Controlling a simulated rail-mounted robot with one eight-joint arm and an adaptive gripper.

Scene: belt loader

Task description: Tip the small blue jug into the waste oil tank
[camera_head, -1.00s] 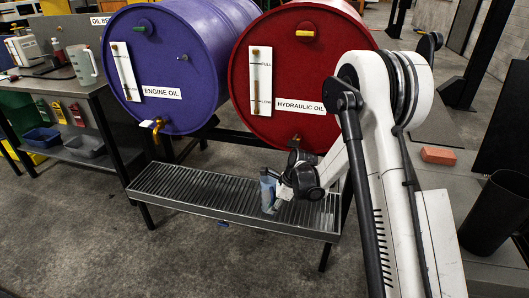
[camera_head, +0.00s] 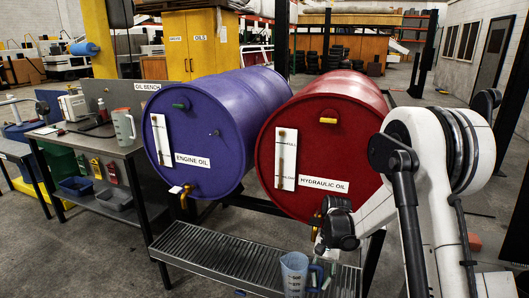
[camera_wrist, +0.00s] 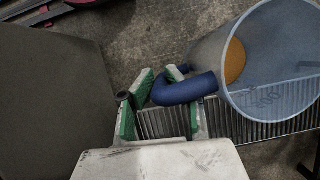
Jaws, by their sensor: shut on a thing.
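The small blue jug (camera_head: 294,274) is a translucent cup with graduation marks, in front of the grating at the bottom of the head view. It also shows at the right of the wrist view (camera_wrist: 290,92), its open mouth towards the camera and an amber patch inside. My gripper (camera_wrist: 164,88) has green-padded fingers around the jug's blue handle (camera_wrist: 185,89) and is shut on it. In the head view my gripper (camera_head: 319,277) is small, just right of the jug. I cannot pick out a waste oil tank in either view.
A purple engine oil drum (camera_head: 215,130) and a red hydraulic oil drum (camera_head: 320,140) lie above the slatted drip tray (camera_head: 215,252). A bench (camera_head: 85,140) at left carries another jug (camera_head: 124,127). Open floor (camera_head: 90,255) lies at the front left.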

